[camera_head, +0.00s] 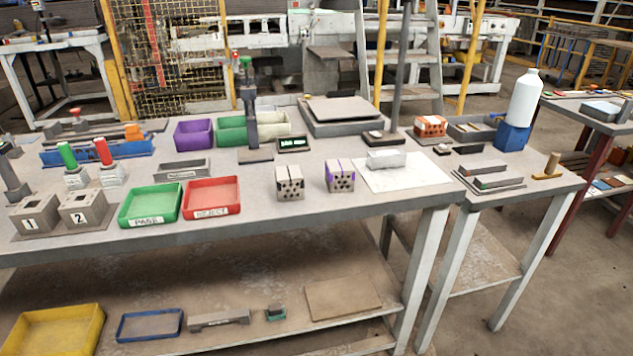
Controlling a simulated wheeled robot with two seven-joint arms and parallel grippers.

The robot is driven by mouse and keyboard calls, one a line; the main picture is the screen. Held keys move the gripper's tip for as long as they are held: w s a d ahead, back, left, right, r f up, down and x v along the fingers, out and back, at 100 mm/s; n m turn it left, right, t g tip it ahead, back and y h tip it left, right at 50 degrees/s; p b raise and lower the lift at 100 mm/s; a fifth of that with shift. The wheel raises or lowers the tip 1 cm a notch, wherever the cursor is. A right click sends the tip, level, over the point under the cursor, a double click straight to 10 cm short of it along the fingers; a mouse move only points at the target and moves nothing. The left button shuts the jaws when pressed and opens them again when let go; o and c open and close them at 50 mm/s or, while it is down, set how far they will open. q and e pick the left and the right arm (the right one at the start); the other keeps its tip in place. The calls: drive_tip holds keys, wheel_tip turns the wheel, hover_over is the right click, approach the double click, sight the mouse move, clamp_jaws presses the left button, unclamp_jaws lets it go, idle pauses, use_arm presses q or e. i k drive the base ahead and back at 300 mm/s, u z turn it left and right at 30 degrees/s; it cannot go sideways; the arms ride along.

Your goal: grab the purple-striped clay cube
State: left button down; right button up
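The purple-striped clay cube (340,176) stands on the workbench (300,222) near its front edge, right of the middle of the view. It is beige with purple stripes and has several dark holes in its front face. A similar clay cube with dark stripes (290,182) stands a little to its left, with a gap between them. Neither of my grippers is in view, and nothing touches the purple-striped cube.
A red tray (211,212) and a green tray (150,219) lie left of the cubes. A white sheet (415,180) with a pale block (386,159) is just right. A grey stand (255,154) and small display (292,144) are behind. The bench front before the cubes is clear.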

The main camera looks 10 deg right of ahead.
sight(339, 173)
drive_tip(key=u, duration=0.8)
drive_tip(key=i, duration=0.65)
drive_tip(key=z, duration=0.05)
